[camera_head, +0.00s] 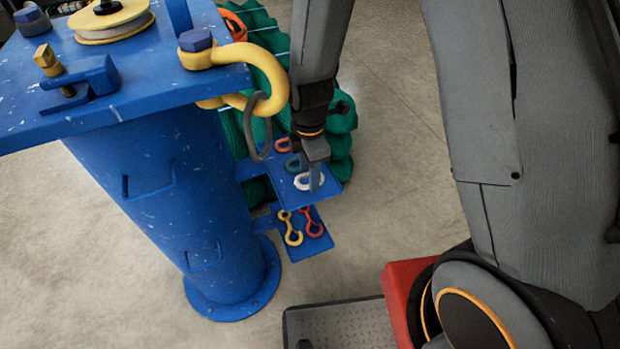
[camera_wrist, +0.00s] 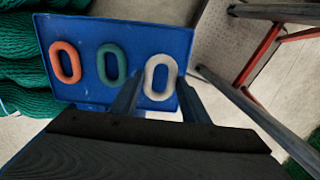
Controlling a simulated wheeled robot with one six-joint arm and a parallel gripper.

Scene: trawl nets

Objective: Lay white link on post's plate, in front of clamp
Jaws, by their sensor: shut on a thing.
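The white link (camera_head: 309,181) lies on a small blue shelf on the side of the blue post (camera_head: 180,190). My gripper (camera_head: 314,180) reaches down over this shelf and is shut on the white link. In the wrist view the white link (camera_wrist: 160,77) sits between my two fingertips (camera_wrist: 160,88), at the right end of a row of links. The post's top plate (camera_head: 150,85) is blue and worn. The blue clamp (camera_head: 83,85) with a brass bolt stands on it near the left edge of the picture.
An orange link (camera_wrist: 65,63) and a green link (camera_wrist: 111,64) share the shelf (camera_wrist: 150,35). A lower shelf holds a yellow hook (camera_head: 290,228) and a red one (camera_head: 311,222). A yellow shackle (camera_head: 265,65) hangs at the plate's corner. Green netting (camera_head: 340,115) lies behind.

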